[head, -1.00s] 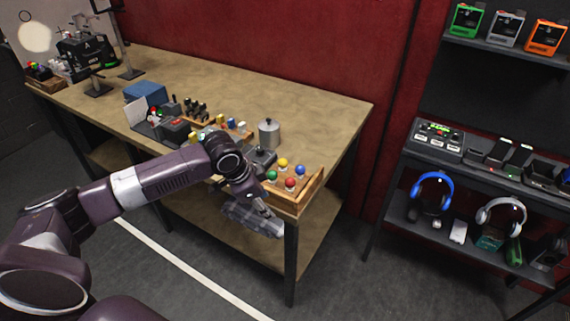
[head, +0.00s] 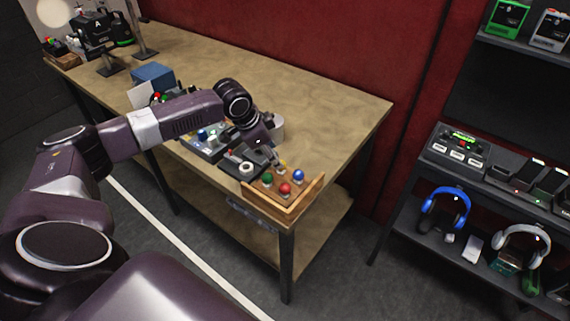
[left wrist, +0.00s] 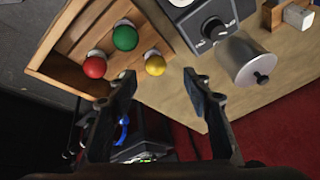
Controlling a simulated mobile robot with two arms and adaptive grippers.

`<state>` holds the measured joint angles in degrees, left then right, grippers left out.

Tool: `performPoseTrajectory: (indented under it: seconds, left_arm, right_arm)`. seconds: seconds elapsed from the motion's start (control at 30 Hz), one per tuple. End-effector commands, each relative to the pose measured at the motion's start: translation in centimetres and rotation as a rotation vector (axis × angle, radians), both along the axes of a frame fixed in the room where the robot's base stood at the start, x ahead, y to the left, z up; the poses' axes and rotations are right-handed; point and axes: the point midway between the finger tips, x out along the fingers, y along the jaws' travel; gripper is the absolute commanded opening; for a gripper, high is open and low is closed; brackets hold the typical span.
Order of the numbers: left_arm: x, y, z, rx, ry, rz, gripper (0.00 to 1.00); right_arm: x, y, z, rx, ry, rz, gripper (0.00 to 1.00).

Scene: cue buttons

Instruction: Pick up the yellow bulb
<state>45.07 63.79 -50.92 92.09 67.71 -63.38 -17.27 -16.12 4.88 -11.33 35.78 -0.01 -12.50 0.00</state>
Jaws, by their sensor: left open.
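The yellow bulb (left wrist: 155,65) sits in a white socket in a wooden tray (left wrist: 73,45), between my fingertips as seen in the left wrist view. In the head view it is mostly hidden by my gripper. My left gripper (left wrist: 158,78) is open and empty. In the head view my left gripper (head: 279,161) points down at the back of the tray. A green bulb (head: 267,178), a red bulb (head: 285,188) and a blue bulb (head: 298,174) stand close by. The blue bulb seems hidden behind a finger in the wrist view. My right gripper is not in view.
A metal canister (left wrist: 245,62) and a grey box with a black knob (left wrist: 213,28) stand beside the tray. The tray has raised wooden walls and sits at the table's (head: 335,107) front right corner. The tabletop behind is clear. A shelf with headphones (head: 446,207) stands to the right.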

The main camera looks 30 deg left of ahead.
Motion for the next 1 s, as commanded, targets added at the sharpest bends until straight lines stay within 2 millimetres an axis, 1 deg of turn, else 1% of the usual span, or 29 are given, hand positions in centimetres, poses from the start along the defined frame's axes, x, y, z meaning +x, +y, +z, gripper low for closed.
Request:
performPoseTrajectory:
  seconds: [0.1,0.2,0.27,0.3,0.4,0.5,0.63,0.73,0.77,1.0]
  left_arm:
    - [0.4,-0.2,-1.1,0.001,0.003,0.000,0.45]
    - [0.7,-0.6,-2.3,0.000,0.004,-0.001,0.45]
    - [0.9,-0.8,-3.2,0.001,0.004,-0.001,0.45]
    - [1.2,-0.8,-3.8,0.000,0.001,-0.001,0.45]
    - [1.6,-0.9,-4.8,0.001,0.001,-0.001,0.45]
    - [1.8,-0.9,-5.4,0.001,0.001,-0.001,0.45]
    - [1.9,-0.9,-5.5,0.002,0.000,-0.001,0.45]
    - [1.8,-0.9,-5.5,0.002,0.000,-0.001,0.45]
    - [1.8,-0.9,-5.5,0.002,0.000,-0.001,0.43]
    - [1.8,-0.9,-5.5,0.002,0.000,-0.001,0.17]
  right_arm:
    - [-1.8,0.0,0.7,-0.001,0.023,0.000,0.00]
    - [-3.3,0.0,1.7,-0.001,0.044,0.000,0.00]
    - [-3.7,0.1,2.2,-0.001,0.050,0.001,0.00]
    - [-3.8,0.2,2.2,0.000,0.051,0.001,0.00]
    - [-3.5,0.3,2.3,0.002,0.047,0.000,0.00]
    - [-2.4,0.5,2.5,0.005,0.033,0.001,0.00]
    - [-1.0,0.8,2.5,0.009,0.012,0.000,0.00]
    - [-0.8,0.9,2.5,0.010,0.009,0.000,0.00]
    - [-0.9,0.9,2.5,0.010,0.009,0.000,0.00]
    - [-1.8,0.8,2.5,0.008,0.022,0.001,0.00]
